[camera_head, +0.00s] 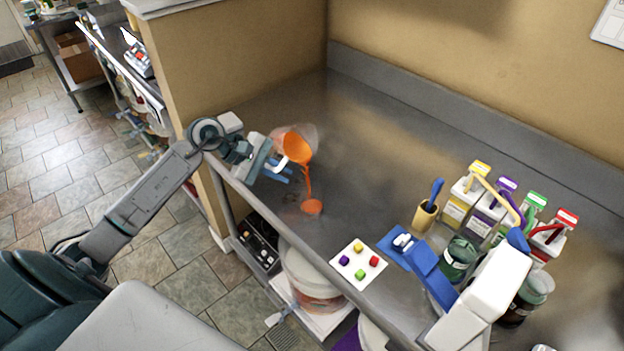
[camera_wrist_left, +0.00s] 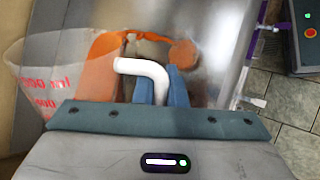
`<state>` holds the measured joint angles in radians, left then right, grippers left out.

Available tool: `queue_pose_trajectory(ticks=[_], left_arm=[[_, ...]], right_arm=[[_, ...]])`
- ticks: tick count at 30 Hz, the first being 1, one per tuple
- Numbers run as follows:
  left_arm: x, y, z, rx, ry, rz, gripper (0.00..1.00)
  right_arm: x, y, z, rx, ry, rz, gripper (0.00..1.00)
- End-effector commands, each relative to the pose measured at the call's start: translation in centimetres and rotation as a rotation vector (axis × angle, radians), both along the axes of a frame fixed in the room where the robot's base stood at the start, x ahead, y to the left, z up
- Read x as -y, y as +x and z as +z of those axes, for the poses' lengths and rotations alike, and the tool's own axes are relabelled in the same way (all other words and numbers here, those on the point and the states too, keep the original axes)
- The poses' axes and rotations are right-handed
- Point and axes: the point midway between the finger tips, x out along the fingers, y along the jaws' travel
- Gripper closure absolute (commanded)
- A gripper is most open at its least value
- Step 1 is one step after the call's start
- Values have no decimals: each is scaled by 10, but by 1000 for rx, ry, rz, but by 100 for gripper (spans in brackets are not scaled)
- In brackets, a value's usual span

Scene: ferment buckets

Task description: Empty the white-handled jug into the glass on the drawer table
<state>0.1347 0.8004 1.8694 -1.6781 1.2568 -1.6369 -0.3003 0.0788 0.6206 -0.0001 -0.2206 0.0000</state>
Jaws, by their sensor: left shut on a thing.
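My left gripper (camera_head: 277,170) is shut on the white handle (camera_wrist_left: 152,72) of a clear jug (camera_head: 308,133) over the metal table. The jug is tipped far over, and orange liquid (camera_head: 296,147) lies against its lower side. An orange stream (camera_head: 306,180) runs from it down to a round orange patch (camera_head: 311,207) below. I cannot make out glass walls around this patch. In the left wrist view the jug (camera_wrist_left: 45,85) with red markings is at the left, and the orange patch (camera_wrist_left: 183,52) is beyond the handle. My right gripper is not in view.
A white tile (camera_head: 358,265) with coloured knobs sits at the front edge. To its right are a white and blue device (camera_head: 470,290), a tan cup (camera_head: 424,216), jars (camera_head: 458,257) and several colour-labelled containers (camera_head: 463,200). The table behind the jug is clear.

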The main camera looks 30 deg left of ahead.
Motion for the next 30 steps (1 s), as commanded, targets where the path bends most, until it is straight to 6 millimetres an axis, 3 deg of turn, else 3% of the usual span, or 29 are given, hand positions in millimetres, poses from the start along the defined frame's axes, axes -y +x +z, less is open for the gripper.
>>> queue_pose_trajectory(ticks=[19,30], left_arm=[[-2,2,4,40,56,5,100],[-2,3,3,66,92,6,100]], right_arm=[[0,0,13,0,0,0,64],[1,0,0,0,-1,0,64]])
